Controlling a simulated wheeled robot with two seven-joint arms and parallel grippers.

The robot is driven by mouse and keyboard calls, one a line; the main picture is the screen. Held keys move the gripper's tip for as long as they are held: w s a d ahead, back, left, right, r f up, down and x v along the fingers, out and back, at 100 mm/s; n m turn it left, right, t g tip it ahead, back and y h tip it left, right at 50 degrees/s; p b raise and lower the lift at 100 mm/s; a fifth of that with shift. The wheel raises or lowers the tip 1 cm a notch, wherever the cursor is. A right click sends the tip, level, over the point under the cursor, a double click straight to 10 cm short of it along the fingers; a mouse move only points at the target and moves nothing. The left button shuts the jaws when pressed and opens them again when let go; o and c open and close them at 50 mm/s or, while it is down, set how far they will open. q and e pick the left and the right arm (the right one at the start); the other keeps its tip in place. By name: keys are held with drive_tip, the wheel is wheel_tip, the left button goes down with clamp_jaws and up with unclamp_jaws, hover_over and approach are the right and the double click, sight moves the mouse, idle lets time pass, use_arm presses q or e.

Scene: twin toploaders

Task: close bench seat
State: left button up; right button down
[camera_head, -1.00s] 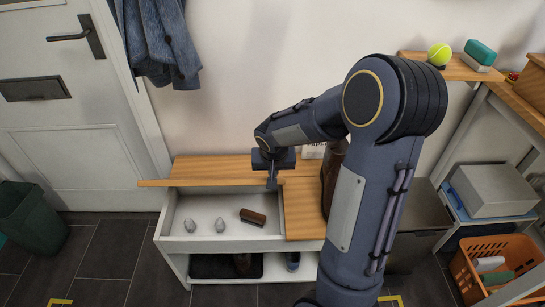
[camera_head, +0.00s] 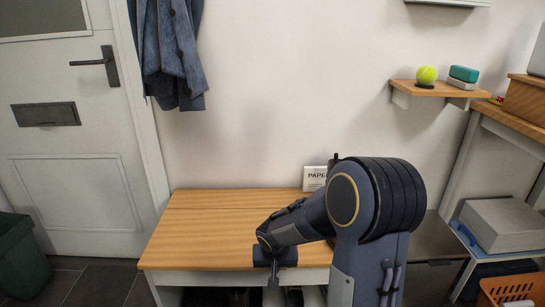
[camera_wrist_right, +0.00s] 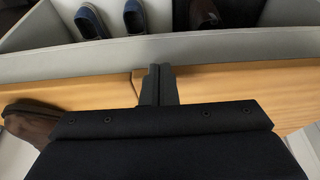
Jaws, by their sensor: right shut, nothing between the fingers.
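The bench seat (camera_head: 215,225) lies flat over the bench in the head view, and its inner compartment is hidden. My right gripper (camera_head: 274,279) is at the bench's front edge, pointing down. In the right wrist view the gripper (camera_wrist_right: 158,84) has its two fingers together with nothing between them. The fingertips are close to the bench's pale front panel (camera_wrist_right: 60,66). Wooden top (camera_wrist_right: 225,88) shows on both sides of the fingers, with a seam just left of them. Whether the fingers touch the bench I cannot tell. My left gripper is not in view.
Shoes (camera_wrist_right: 133,14) stand on the open shelf under the seat. A brown shoe or boot (camera_wrist_right: 30,120) is on the bench top. A dark bin (camera_head: 20,252) is at left, an orange crate (camera_head: 510,289) at right.

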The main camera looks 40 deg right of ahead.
drive_tip(key=shift+s+f+b, duration=0.1)
drive_tip(key=shift+f+b, duration=0.35)
drive_tip(key=shift+f, duration=0.45)
wheel_tip(320, 180, up, 5)
drive_tip(key=p, duration=0.4)
drive_tip(key=s+a+r+p, duration=0.1)
drive_tip(key=s+a, duration=0.5)
drive_tip(key=s, duration=0.1)
drive_tip(key=shift+s+r, duration=0.3)
drive_tip(key=s+a+r+n+t+y, duration=0.3)
drive_tip(key=s+a+r+n+y, duration=0.3)
drive_tip(key=s+a+r, duration=0.6)
wheel_tip(320, 180, up, 29)
drive_tip(key=p, duration=3)
drive_tip(key=shift+s+d+r, duration=0.15)
drive_tip(key=shift+s+d, duration=0.1)
drive_tip(key=shift+d, duration=0.15)
